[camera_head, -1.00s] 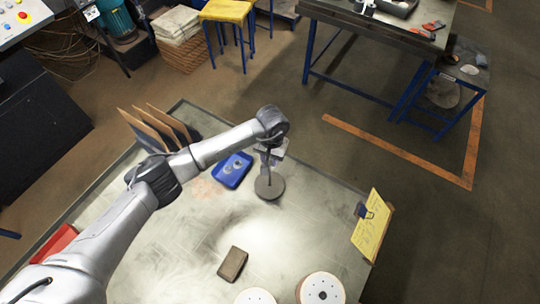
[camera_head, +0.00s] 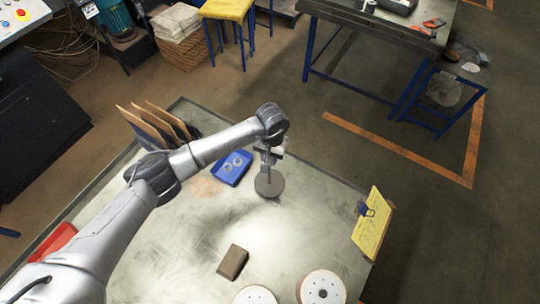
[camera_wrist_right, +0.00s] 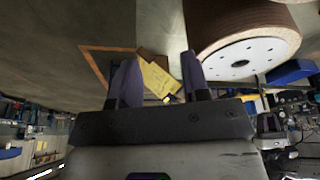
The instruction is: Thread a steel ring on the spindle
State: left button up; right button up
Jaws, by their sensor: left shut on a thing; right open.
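The spindle stands on a round dark grey base (camera_head: 269,187) near the middle of the table, its thin rod rising towards my left gripper (camera_head: 268,156). My left gripper is at the upper part of the rod, pointing down. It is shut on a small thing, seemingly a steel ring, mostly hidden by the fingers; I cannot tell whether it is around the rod. A blue tray (camera_head: 222,180) left of the spindle holds small steel rings (camera_head: 237,160). My right gripper (camera_wrist_right: 162,78) is open and empty in the right wrist view, and is out of the head view.
White-faced flap discs (camera_head: 322,289) lie at the front edge; one shows large in the right wrist view (camera_wrist_right: 240,62). A brown block (camera_head: 232,262) lies mid-table. A yellow note on a board (camera_head: 371,225) stands at the right edge. Upright brown boards (camera_head: 158,124) stand back left.

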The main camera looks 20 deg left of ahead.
jog(key=shift+d+f+b, duration=0.15)
jog(key=shift+f+b, duration=0.65)
jog(key=shift+f, duration=0.05)
jog(key=shift+f+b, duration=0.7)
jog(key=shift+r, duration=0.15)
